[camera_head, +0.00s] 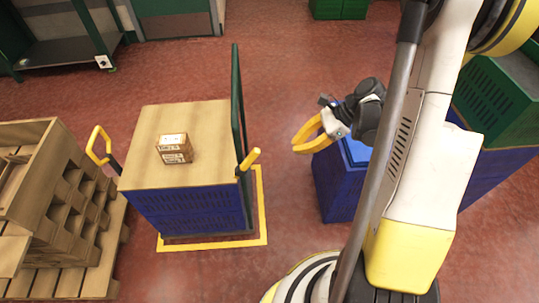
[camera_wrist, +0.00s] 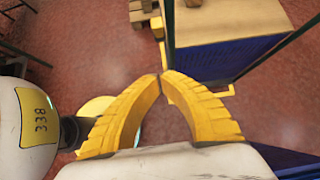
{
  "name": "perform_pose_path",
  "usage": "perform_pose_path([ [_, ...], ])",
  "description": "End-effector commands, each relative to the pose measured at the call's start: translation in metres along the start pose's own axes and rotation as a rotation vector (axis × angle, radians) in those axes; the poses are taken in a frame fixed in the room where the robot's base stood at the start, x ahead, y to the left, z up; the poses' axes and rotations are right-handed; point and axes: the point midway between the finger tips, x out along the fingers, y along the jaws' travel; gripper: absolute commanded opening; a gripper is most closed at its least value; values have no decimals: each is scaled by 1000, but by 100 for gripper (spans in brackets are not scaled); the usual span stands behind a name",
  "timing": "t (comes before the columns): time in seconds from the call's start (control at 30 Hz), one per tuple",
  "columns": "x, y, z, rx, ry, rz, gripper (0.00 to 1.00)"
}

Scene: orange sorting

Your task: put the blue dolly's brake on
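The blue dolly (camera_head: 190,212) has blue mesh sides, a flat wooden top and a dark green upright frame (camera_head: 237,110). It stands inside a yellow floor outline. A yellow-ended lever (camera_head: 249,160) sticks up at its right side, and a yellow loop handle (camera_head: 97,146) is at its left. I cannot tell which is the brake or how it is set. My gripper (camera_head: 297,146) is right of the dolly, apart from it. In the wrist view its yellow fingers (camera_wrist: 161,76) meet at the tips with nothing between them, and the dolly (camera_wrist: 243,57) shows at upper right.
A small carton (camera_head: 174,149) lies on the dolly's top. Wooden pallets (camera_head: 70,215) stand close on the left. A blue crate (camera_head: 338,185) is under my gripper, and green and blue crates (camera_head: 500,97) are at the right. Red floor is clear between the dolly and the crate.

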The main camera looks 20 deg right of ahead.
Motion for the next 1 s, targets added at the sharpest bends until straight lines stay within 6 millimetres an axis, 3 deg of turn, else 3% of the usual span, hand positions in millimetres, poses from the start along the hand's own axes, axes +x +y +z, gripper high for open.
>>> perform_pose_path([
  [0.53,10,0,-4,18,-10,3,0],
  [0.67,30,1,-5,17,-10,5,0],
  [1.0,103,1,-5,15,-10,5,0],
])
